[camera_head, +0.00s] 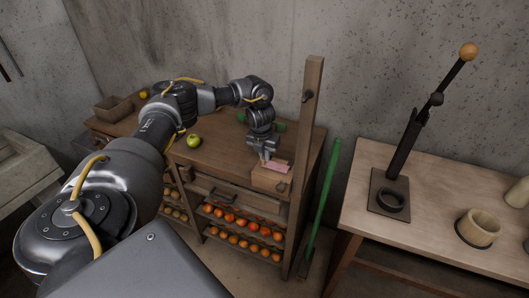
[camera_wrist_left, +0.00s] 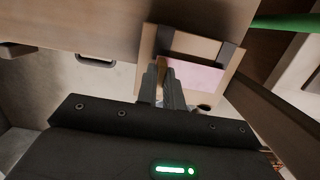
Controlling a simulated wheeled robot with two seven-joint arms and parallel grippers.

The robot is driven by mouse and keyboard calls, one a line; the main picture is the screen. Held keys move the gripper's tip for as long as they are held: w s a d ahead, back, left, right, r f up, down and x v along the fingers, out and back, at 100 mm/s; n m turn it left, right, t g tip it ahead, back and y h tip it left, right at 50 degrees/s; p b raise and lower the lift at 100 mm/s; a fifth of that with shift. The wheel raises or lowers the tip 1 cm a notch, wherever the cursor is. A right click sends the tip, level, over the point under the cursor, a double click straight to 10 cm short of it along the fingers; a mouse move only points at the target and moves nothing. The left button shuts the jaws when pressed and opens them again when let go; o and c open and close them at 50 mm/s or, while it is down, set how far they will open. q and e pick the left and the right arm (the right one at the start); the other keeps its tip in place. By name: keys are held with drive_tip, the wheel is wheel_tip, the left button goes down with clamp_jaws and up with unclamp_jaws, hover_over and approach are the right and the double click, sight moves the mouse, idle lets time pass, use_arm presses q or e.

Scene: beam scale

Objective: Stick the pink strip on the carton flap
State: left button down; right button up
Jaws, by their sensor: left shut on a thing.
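The pink strip (camera_head: 278,168) lies flat over the top of a small brown carton (camera_head: 265,180) near the right end of the wooden workbench. My left gripper (camera_head: 265,160) points down at the strip's left end and is shut on it. In the left wrist view the fingertips (camera_wrist_left: 164,64) are close together at one end of the pink strip (camera_wrist_left: 200,74), which spans the carton (camera_wrist_left: 192,47) between two dark bands. Whether the strip touches the carton flap I cannot tell. My right gripper is not in view.
A wooden post (camera_head: 307,140) stands just right of the carton, with a green pole (camera_head: 322,200) beyond it. A green apple (camera_head: 193,141) sits on the bench (camera_head: 215,155). A second table (camera_head: 430,225) at right holds a lever press (camera_head: 405,145) and a beige cup (camera_head: 478,228).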

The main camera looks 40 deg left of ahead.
use_arm(q)
drive_tip(key=shift+f, duration=0.15)
idle(0.3)
drive_tip(key=c, duration=1.5)
unclamp_jaws()
drive_tip(key=shift+o, duration=0.2)
drive_tip(key=shift+r, duration=0.4)
drive_tip(key=r, duration=0.1)
drive_tip(key=r+b, duration=0.1)
drive_tip(key=r, duration=0.2)
drive_tip(key=shift+s+d+r+b, duration=0.1)
drive_tip(key=shift+s+r+b, duration=0.2)
drive_tip(key=shift+s, duration=0.05)
drive_tip(key=r, duration=0.1)
drive_tip(key=r+p, duration=0.1)
drive_tip(key=r, duration=0.1)
drive_tip(key=s+r, duration=0.1)
drive_tip(key=r, duration=0.1)
drive_tip(key=shift+d+r, duration=0.1)
drive_tip(key=shift+r, duration=0.1)
